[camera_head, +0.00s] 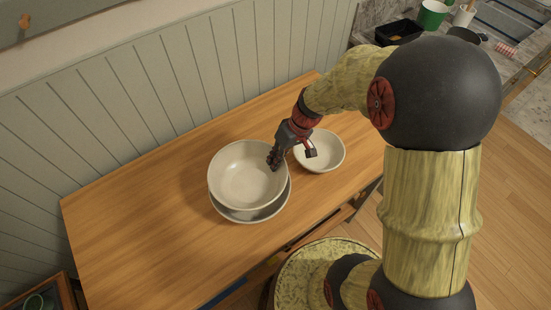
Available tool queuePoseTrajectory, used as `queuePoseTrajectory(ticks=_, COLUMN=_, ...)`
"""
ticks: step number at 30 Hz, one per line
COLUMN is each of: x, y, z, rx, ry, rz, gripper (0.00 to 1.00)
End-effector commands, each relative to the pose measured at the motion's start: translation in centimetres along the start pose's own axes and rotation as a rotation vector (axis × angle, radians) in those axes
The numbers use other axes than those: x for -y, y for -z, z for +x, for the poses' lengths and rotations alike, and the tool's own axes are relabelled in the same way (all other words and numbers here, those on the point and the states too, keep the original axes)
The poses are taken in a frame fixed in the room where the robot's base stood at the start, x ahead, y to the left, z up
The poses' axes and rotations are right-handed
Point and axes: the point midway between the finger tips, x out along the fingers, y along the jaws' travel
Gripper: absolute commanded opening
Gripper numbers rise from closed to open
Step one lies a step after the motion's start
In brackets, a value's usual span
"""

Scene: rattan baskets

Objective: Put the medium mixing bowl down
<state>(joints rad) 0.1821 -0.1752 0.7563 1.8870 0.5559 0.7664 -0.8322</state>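A cream mixing bowl (240,178), which I take to be the medium one, is upright near the middle of the wooden table. My gripper (275,160) is at its right rim, with fingertips showing inside the rim; it appears shut on the rim. The outer finger is largely hidden. Below the bowl, the rim of another pale, wider dish (252,216) shows at the front and right. I cannot tell whether the bowl rests on this dish or hangs just above it.
A smaller pale bowl (325,152) stands on the table to the right, partly behind my gripper. The wooden table (140,225) is clear at the left. A panelled wall (130,100) runs along its back. A counter with a black tray (398,32) and green pot (433,14) is at upper right.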

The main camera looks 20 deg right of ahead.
Motion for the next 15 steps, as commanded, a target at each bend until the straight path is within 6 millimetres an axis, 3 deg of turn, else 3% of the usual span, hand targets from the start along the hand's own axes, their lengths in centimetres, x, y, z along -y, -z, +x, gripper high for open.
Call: queuePoseTrajectory(ticks=15, x=-0.28, y=-0.01, z=0.75, rx=-0.003, ry=0.0, rz=0.0, gripper=0.0)
